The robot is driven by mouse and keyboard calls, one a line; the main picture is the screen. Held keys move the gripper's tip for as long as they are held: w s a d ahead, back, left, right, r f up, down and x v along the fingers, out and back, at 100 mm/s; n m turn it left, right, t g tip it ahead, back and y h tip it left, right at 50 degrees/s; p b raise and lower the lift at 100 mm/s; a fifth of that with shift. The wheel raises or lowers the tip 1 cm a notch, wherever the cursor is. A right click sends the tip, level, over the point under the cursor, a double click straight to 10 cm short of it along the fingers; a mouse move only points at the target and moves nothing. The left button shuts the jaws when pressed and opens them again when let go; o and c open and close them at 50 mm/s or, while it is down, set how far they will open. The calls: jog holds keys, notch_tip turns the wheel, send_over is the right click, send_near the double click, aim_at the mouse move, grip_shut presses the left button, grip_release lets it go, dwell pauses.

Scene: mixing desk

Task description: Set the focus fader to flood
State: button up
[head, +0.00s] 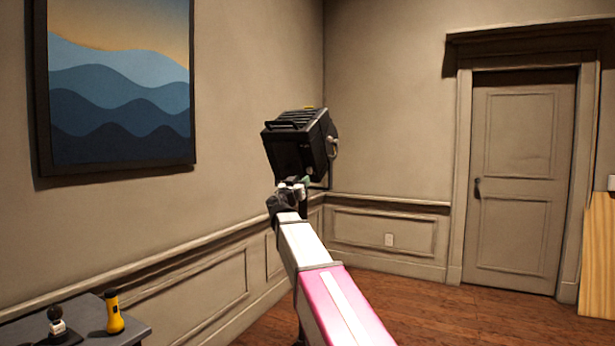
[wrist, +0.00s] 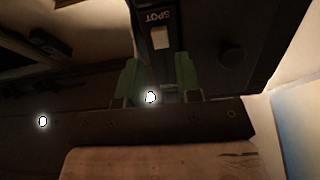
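The black stage lamp (head: 296,145) stands in the corner, with my arm reaching to its lower side. In the wrist view, the dark lamp body (wrist: 225,25) fills the upper part. It bears a "SPOT" label (wrist: 158,16), upside down, with a small pale tab (wrist: 161,39) just below it, which looks like the focus fader's knob. My gripper (wrist: 157,66) has its two green fingers apart, one on each side of the dark strip below the tab. Nothing shows gripped between them. In the head view my gripper (head: 303,182) is small and partly hidden. No flood label shows.
A dark round knob (wrist: 231,54) sits right of the strip on the lamp. A grey table (head: 125,325) at the lower left holds a yellow flashlight (head: 114,312) and a small dark device (head: 58,328). Wooden floor toward the door (head: 520,180) is clear.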

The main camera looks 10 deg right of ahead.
aim_at(309, 173)
jog(key=x, duration=0.6)
jog(key=shift+s, duration=0.1)
grip_shut()
jog(key=s+r, duration=0.1)
jog(key=r, duration=0.1)
jog(key=s+a+r, duration=0.1)
jog(key=r, duration=0.1)
jog(key=s+a+r, duration=0.1)
jog(key=r, duration=0.2)
jog(key=shift+s+a+r, duration=0.1)
jog(key=shift+a, duration=0.1)
grip_release()
